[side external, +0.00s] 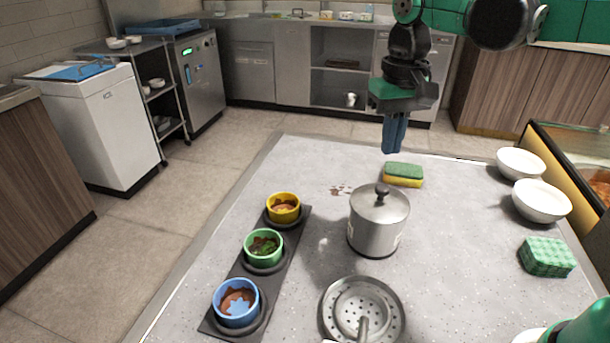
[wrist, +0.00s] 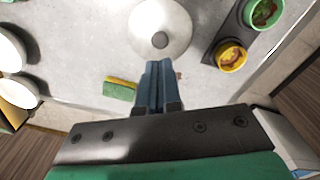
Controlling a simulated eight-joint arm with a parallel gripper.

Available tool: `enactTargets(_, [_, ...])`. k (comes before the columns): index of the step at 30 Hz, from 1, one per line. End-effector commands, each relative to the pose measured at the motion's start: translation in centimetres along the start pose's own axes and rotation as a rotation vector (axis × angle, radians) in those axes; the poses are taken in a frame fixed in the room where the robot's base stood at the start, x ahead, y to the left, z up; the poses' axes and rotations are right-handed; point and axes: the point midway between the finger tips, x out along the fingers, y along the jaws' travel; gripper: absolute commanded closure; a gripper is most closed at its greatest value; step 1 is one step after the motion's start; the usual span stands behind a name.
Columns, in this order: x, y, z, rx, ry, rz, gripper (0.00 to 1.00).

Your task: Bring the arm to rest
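My gripper (side external: 394,134) hangs above the far part of the grey table (side external: 310,165), with its blue fingers pointing down. In the wrist view my gripper (wrist: 158,66) shows its two fingers together with nothing between them. Below and beside it are a yellow-green sponge (side external: 403,175) and a lidded steel pot (side external: 377,225). The gripper touches neither. The pot's lid also shows in the wrist view (wrist: 176,18), just beyond the fingertips.
A dark rack (side external: 222,315) holds a yellow cup (side external: 283,207), a green cup (side external: 263,247) and a blue cup (side external: 236,303). A strainer (side external: 362,309) lies in front. White bowls (side external: 541,202) and a green sponge block (side external: 546,257) are at right. Brown stains mark the table near the pot.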

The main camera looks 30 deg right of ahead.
Motion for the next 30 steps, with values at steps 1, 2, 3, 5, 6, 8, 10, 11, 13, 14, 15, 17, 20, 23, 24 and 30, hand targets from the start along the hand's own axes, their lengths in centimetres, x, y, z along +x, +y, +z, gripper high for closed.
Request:
enactTargets(1, [-0.3,0.0,0.0,0.000,0.000,0.000,1.00])
enactTargets(2, [-0.5,0.0,0.0,0.000,0.000,0.000,1.00])
enactTargets(3, [-0.6,0.0,0.0,0.000,0.000,0.000,1.00])
enactTargets(5, [-0.8,0.0,0.0,0.000,0.000,0.000,1.00])
enactTargets(6, [-0.8,0.0,0.0,0.000,0.000,0.000,1.00])
enactTargets(8, [-0.8,0.0,0.0,0.000,0.000,0.000,1.00])
enactTargets(10, [-0.8,0.0,0.0,0.000,0.000,0.000,1.00])
enactTargets(11, [-0.8,0.0,0.0,0.000,0.000,0.000,1.00])
enactTargets(13, [-0.8,0.0,0.0,0.000,0.001,0.000,1.00])
enactTargets(14, [-0.8,0.0,0.1,-0.001,0.003,-0.001,1.00])
enactTargets(15, [-0.8,0.1,0.2,-0.004,0.011,-0.004,1.00])
enactTargets(17, [-0.7,0.3,0.5,-0.015,0.036,-0.012,1.00])
enactTargets(20, [-0.2,0.9,1.4,-0.051,0.121,-0.036,1.00])
enactTargets(23, [0.6,1.8,2.6,-0.104,0.245,-0.062,1.00])
enactTargets(24, [1.1,2.1,3.1,-0.125,0.296,-0.070,1.00])
enactTargets(30, [3.3,3.2,4.8,-0.215,0.517,-0.084,1.00])
